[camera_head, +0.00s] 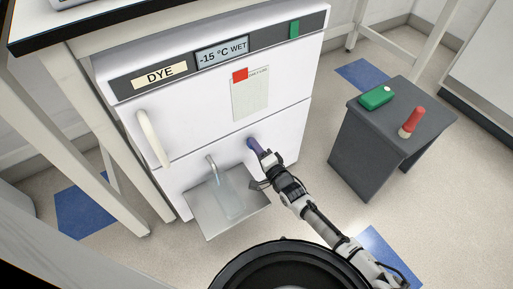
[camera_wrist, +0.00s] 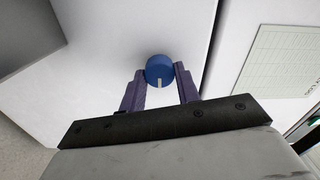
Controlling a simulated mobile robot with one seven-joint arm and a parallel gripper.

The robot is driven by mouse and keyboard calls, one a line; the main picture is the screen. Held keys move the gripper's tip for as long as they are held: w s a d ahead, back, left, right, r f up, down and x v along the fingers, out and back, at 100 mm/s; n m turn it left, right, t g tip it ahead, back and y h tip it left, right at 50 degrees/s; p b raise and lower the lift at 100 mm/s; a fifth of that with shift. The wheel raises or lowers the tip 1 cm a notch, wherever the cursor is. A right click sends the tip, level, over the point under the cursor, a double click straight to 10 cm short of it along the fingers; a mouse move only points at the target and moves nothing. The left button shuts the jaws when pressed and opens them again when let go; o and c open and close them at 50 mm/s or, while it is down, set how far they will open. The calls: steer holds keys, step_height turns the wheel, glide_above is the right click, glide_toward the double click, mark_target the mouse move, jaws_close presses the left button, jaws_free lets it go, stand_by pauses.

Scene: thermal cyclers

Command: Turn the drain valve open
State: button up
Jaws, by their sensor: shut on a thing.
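The drain valve is a round blue knob (camera_wrist: 159,67) with a white mark line, on the white front of the DYE freezer (camera_head: 205,122). In the wrist view the mark points toward the bottom of the picture. My gripper (camera_head: 254,146) is at the lower right of the freezer front. Its two purple fingers (camera_wrist: 160,72) are shut on the knob's sides. In the head view the fingers mostly hide the knob. A bent metal spout (camera_head: 210,160) sticks out left of the knob. A pale bluish streak, like liquid, shows below it over a grey metal tray (camera_head: 205,217).
A grey side table (camera_head: 362,135) at the right holds a green box (camera_head: 376,97) and a red-topped bottle (camera_head: 413,119). A white door handle (camera_head: 152,138) juts out at the left. A sheet with a red tab (camera_head: 250,98) hangs above the knob.

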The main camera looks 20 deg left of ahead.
steer(key=o, duration=1)
steer(key=shift+d, duration=0.1)
steer(key=p+v, duration=0.1)
steer(key=v, duration=1.2)
steer(key=shift+s+d, duration=0.25)
steer(key=shift+s, duration=0.05)
